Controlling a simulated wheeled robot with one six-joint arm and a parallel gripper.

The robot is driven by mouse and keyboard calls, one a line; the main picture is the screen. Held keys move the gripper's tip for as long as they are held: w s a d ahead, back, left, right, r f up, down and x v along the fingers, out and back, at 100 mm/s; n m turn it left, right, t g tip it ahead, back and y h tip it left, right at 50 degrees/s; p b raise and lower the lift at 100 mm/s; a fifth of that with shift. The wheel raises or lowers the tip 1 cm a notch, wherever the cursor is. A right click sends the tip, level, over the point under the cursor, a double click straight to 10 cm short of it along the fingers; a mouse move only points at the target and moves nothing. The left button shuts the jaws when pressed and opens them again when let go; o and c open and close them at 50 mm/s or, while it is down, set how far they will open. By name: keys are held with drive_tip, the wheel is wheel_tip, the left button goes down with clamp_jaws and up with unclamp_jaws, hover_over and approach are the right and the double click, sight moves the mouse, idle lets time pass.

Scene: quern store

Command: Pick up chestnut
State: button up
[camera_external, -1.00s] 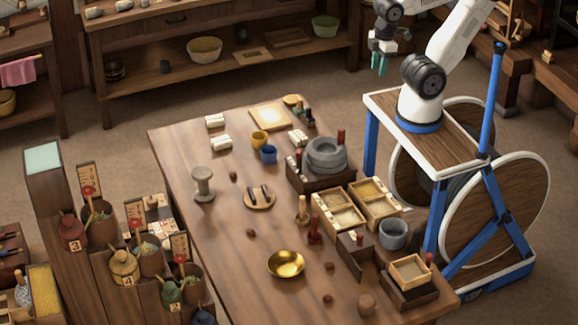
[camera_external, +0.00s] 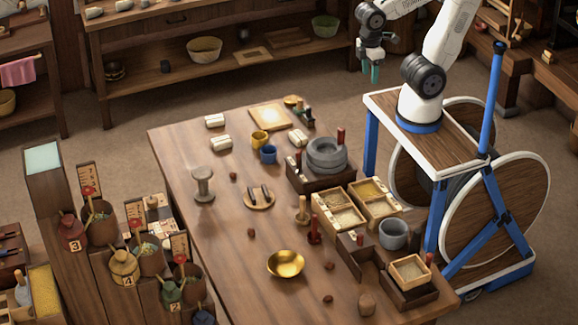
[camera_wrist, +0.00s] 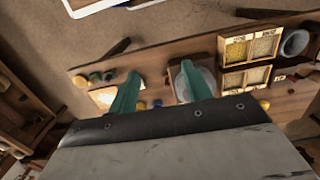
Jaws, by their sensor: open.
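Several small brown chestnuts lie apart on the wooden table (camera_external: 190,235). One chestnut (camera_external: 233,176) is near the spool-shaped stand, another (camera_external: 250,232) is left of the brass bowl, and two more, one (camera_external: 329,265) above the other (camera_external: 328,298), are right of the bowl. My gripper (camera_external: 370,72) hangs in the air beyond the table's far right end, well away from all of them. Its teal fingers are apart and empty, and they also show in the wrist view (camera_wrist: 158,82). I cannot make out a chestnut clearly in the wrist view.
A brass bowl (camera_external: 286,263) stands mid-table. A stone quern (camera_external: 327,155), grain boxes (camera_external: 341,210), a grey pot (camera_external: 393,233) and a wooden sieve box (camera_external: 410,270) line the right side. A blue mug (camera_external: 268,154) and yellow mug (camera_external: 260,139) stand farther back. The left front tabletop is mostly clear.

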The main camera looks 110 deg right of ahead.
drive_tip(key=w+d+f+n+g, duration=0.1)
drive_tip(key=w+f, duration=0.2)
drive_tip(key=w, duration=0.6)
drive_tip(key=w+d+f+g, duration=0.1)
drive_tip(key=w+f, duration=0.2)
drive_tip(key=w, duration=0.6)
drive_tip(key=n+t, duration=0.1)
drive_tip(key=n, duration=0.4)
hover_over(233, 175)
drive_tip(key=s+d, duration=0.1)
drive_tip(key=s, duration=0.3)
wheel_tip(233, 175, down, 19)
drive_tip(key=shift+r, duration=0.2)
drive_tip(key=w, duration=0.1)
drive_tip(key=w+r+t, duration=0.1)
drive_tip(key=w+n, duration=0.1)
drive_tip(key=shift+w+d+r, duration=0.15)
drive_tip(key=shift+w+r, duration=0.1)
drive_tip(key=shift+w, duration=0.05)
drive_tip(key=shift+w+r+n+t, duration=0.1)
drive_tip(key=shift+r+n+t, duration=0.1)
drive_tip(key=shift+n+t, duration=0.15)
drive_tip(key=shift+f, duration=0.3)
drive_tip(key=f, duration=0.7)
drive_tip(key=shift+a+f, duration=0.2)
clamp_jaws()
